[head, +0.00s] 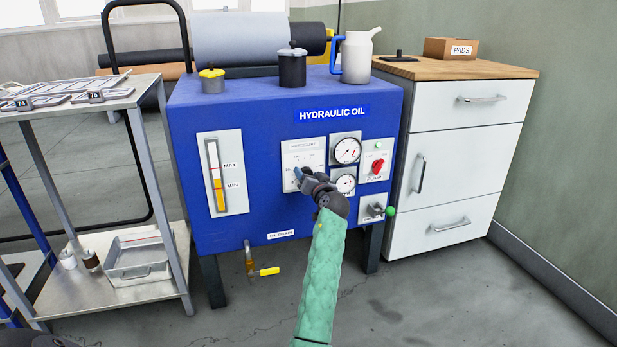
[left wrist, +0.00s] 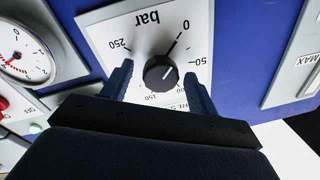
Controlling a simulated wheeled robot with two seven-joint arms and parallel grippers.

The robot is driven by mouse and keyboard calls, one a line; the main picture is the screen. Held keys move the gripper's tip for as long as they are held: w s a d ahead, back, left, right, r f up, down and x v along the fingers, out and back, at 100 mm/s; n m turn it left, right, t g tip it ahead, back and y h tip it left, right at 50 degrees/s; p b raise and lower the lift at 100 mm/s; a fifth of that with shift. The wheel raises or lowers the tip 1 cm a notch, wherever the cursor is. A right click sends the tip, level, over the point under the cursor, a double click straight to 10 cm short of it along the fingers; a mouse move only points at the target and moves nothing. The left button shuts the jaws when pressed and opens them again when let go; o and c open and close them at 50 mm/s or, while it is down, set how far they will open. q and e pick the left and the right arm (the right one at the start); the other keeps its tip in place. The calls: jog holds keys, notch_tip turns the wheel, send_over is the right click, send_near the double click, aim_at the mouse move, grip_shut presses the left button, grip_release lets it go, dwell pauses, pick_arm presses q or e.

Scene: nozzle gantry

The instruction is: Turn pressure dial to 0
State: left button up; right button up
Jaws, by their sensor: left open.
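The pressure dial is a round black knob (left wrist: 160,73) on a white plate marked "bar", seen upside down in the left wrist view. Scale numbers 0, 50 and 250 show around it. A dark line runs from the knob toward the 0, and a short white mark on the knob slants up and right; its exact setting is hard to read. My left gripper (left wrist: 160,85) is open, with one finger on each side of the knob; contact is not clear. In the head view my left gripper (head: 301,178) covers the knob at the dial plate (head: 303,152). My right gripper is not in view.
The blue hydraulic oil cabinet (head: 270,215) also bears round gauges (head: 347,150), a red pump switch (head: 377,166), a small lever with a green knob (head: 390,211) and an oil sight glass (head: 220,172). A steel trolley (head: 150,90) stands left, white drawers (head: 468,160) right.

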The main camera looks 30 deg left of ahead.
pick_arm(q)
jog(key=p+v, duration=0.2)
jog(key=v, duration=0.5)
jog(key=shift+s+d, duration=0.25)
jog(key=shift+d, duration=0.05)
jog(key=shift+f, duration=0.1)
